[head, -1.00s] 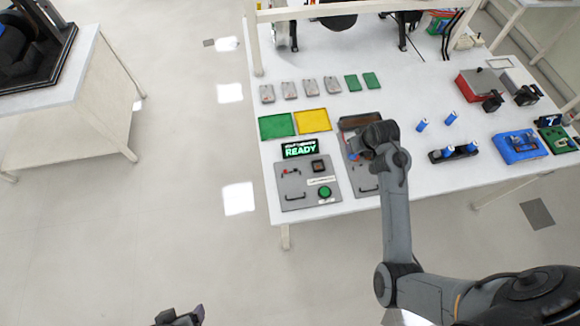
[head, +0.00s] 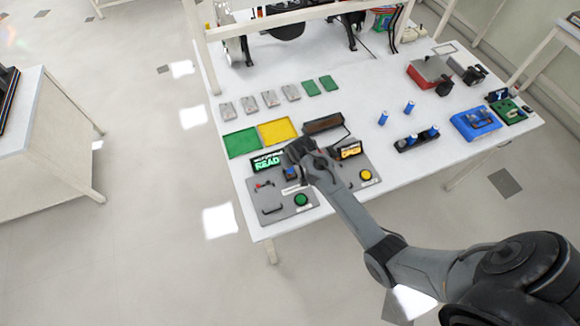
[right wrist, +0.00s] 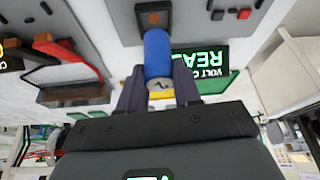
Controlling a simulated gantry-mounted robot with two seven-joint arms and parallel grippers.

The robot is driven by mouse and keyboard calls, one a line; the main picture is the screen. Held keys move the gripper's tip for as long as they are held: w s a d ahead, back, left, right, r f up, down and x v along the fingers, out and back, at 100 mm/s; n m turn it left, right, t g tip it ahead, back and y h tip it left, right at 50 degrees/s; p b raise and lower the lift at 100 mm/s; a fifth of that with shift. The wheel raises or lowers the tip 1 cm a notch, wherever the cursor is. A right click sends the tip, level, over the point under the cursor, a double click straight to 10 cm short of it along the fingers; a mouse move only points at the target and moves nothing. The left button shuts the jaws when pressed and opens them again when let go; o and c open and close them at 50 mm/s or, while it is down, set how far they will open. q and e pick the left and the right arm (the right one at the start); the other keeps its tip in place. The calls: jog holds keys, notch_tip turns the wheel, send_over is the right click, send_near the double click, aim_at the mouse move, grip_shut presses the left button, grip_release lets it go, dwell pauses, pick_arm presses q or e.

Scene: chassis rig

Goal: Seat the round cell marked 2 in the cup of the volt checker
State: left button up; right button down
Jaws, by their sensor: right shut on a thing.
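The volt checker (head: 278,208) is a grey panel with a green READY display (head: 266,161) and a green button. Its cup, a dark square socket with a copper-coloured inside, shows in the right wrist view (right wrist: 153,14). My right gripper (head: 295,160) is over the checker, shut on a blue round cell (head: 291,173). In the right wrist view, the cell (right wrist: 157,52) has a dark mark like a 2 on its near end. Its far end points at the cup and overlaps its edge; I cannot tell whether it is inside. My left gripper is out of view.
A second grey panel (head: 357,166) with an orange OPEN display and yellow button adjoins on the right. Green (head: 240,142) and yellow (head: 277,132) trays lie behind. Two blue cells stand farther right, near a black holder (head: 416,141) with more cells.

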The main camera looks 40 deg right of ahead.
jog(key=shift+f, duration=1.95)
jog(key=shift+f, duration=0.1)
jog(key=c, duration=0.8)
grip_release()
jog(key=shift+f, duration=0.1)
